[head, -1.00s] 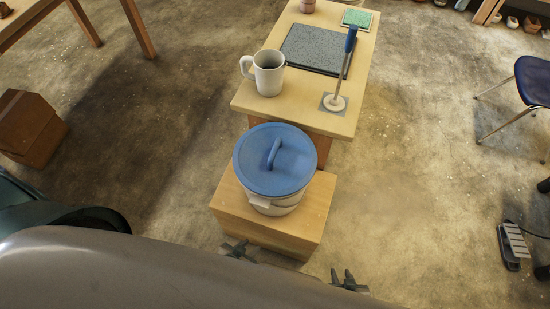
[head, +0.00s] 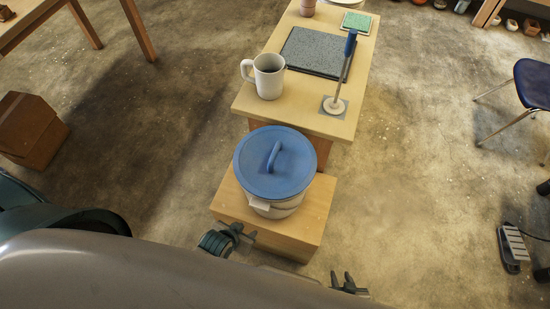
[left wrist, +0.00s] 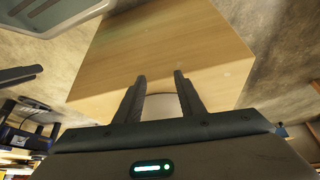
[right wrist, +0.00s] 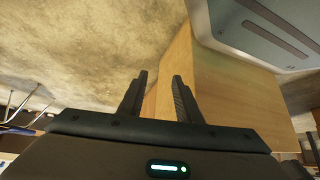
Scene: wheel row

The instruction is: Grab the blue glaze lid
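The blue glaze lid (head: 290,165) is a round blue disc with an arched blue handle (head: 273,157). It lies on a white pot (head: 276,208), which stands on a wooden block (head: 310,220). My left gripper (head: 243,232) is at the block's front left edge, below the lid, with its fingers apart and empty. In the left wrist view my left gripper (left wrist: 160,78) faces the wood with a gap between the fingers. My right gripper (head: 345,282) is low, right of the block. In the right wrist view it (right wrist: 161,78) is open and empty.
Behind the block is a wooden table (head: 300,112) with a white mug (head: 268,77), a grey slab (head: 312,52) and a blue-handled upright tool (head: 345,70). A blue chair (head: 533,85) stands at the right.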

